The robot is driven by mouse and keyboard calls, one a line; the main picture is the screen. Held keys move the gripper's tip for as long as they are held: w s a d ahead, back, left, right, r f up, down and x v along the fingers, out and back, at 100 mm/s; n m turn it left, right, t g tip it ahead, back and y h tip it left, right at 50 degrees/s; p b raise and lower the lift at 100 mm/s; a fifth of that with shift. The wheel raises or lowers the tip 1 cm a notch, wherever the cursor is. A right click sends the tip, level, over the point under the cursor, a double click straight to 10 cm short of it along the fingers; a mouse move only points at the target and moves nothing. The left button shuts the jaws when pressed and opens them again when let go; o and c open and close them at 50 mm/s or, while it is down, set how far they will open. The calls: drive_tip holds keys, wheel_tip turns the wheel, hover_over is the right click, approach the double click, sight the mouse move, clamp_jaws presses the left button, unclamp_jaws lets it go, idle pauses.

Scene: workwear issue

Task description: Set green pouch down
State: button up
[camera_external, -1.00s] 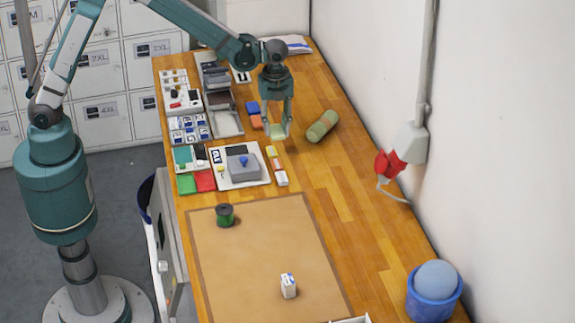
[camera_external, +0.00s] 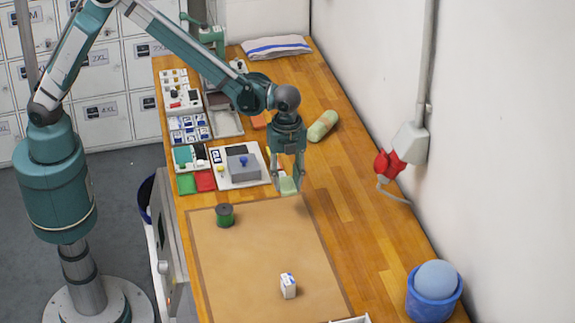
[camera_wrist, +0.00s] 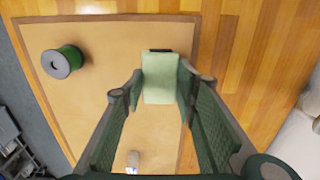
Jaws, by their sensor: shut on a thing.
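The light green pouch (camera_external: 288,186) is held between the fingers of my gripper (camera_external: 289,178) near the far right edge of the tan mat. In the wrist view the pouch (camera_wrist: 160,78) shows as a pale green block between the fingertips of my gripper (camera_wrist: 160,82). The mat (camera_wrist: 105,60) lies below it, with bare wood to its right. My gripper is shut on the pouch. I cannot tell how high the pouch is above the surface.
A dark green spool (camera_external: 224,215) and a small white box (camera_external: 288,286) stand on the mat (camera_external: 255,255). A grey box on a white tray (camera_external: 237,180) is left of my gripper. A green roll (camera_external: 322,126) lies behind. A blue bucket (camera_external: 434,296) stands at the front right.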

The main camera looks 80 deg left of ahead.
drive_tip(key=s+d, duration=0.2)
drive_tip(key=d, duration=0.4)
drive_tip(key=shift+a, duration=0.1)
hover_over(285, 226)
drive_tip(key=shift+f, duration=3.1)
drive_tip(key=shift+f, duration=1.9)
drive_tip(key=shift+f, duration=0.15)
drive_tip(key=o, duration=0.9)
